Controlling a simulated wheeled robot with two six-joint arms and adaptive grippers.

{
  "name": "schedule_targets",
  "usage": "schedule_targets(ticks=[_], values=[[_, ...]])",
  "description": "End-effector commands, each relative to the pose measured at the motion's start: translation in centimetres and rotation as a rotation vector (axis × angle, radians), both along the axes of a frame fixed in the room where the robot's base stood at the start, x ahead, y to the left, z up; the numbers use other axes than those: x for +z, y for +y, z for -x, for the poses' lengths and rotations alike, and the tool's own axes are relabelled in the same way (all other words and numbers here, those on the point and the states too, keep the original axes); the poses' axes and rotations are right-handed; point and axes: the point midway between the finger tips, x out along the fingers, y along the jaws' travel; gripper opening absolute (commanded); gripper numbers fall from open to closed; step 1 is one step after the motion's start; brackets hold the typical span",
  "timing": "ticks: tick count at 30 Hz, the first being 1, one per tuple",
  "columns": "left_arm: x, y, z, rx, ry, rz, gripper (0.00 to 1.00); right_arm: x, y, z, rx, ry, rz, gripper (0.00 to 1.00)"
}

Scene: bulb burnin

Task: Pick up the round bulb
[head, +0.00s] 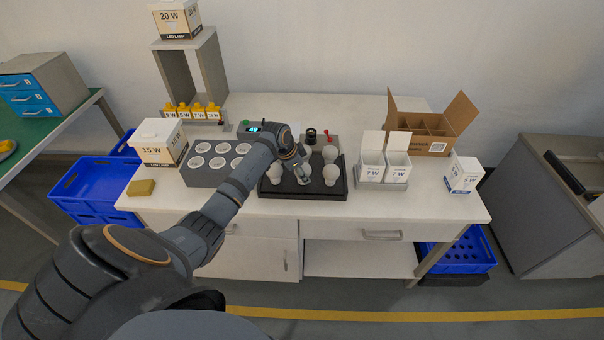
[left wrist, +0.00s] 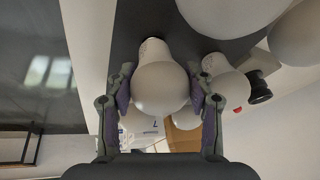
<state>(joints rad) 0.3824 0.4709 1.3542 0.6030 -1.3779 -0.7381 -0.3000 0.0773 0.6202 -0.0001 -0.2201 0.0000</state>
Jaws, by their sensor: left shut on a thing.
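My left gripper (head: 303,179) reaches down over the black tray (head: 285,194) in the head view. In the left wrist view, its two fingers (left wrist: 160,103) are shut on a white round bulb (left wrist: 160,88), one finger on each side of the globe. The held bulb is mostly hidden by the gripper in the head view. Other white bulbs stand on the tray, one at the front right (head: 331,175) and one behind it (head: 330,153). In the left wrist view, another bulb (left wrist: 228,85) is close beside the right finger. My right gripper is not in view.
Left of the tray is a grey block with round sockets (head: 196,178). Right of it are white 7 W boxes (head: 397,167), an open cardboard box (head: 428,147) and a white 5 W box (head: 464,174).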

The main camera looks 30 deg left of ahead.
Motion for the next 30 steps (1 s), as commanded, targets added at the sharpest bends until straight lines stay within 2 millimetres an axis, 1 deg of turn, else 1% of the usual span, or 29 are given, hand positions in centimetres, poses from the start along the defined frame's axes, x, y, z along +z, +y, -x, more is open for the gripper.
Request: schedule_targets(ticks=[2,5,6,8,11,12,15,18,20,23,24,25,27,30], values=[[0.8,0.0,-0.1,-0.002,-0.005,-0.002,0.24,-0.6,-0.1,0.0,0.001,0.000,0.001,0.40],[2.5,0.1,0.0,-0.001,-0.006,-0.003,0.24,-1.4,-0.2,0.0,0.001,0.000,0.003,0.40],[3.4,0.1,0.8,-0.001,-0.003,-0.005,0.24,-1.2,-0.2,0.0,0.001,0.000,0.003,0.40],[4.7,-0.1,2.0,-0.005,-0.003,-0.009,0.24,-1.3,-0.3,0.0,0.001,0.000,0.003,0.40],[7.8,-0.1,4.6,-0.005,-0.003,-0.014,0.24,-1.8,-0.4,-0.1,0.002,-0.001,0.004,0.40],[8.6,-0.2,5.8,-0.004,0.000,-0.016,0.24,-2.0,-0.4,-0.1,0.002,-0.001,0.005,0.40],[9.6,-0.4,8.4,-0.002,0.004,-0.017,0.24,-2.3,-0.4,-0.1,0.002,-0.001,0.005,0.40],[10.5,-0.7,10.2,-0.003,0.005,-0.015,0.24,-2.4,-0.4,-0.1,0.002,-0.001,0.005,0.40],[10.9,-0.6,10.8,0.000,0.002,-0.015,0.24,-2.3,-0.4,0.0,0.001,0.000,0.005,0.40],[11.3,-1.1,11.8,-0.004,0.006,-0.011,0.24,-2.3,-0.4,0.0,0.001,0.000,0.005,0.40],[12.3,-1.0,12.2,0.001,0.010,-0.010,0.24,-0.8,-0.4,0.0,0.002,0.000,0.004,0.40],[12.7,-0.9,12.5,0.004,0.010,-0.013,0.24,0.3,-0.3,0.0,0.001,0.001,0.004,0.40],[12.8,-0.9,12.9,0.007,0.006,-0.012,0.24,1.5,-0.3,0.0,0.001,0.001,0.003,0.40],[12.8,-1.1,13.4,0.005,0.005,-0.009,0.24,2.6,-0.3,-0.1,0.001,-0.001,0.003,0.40]])
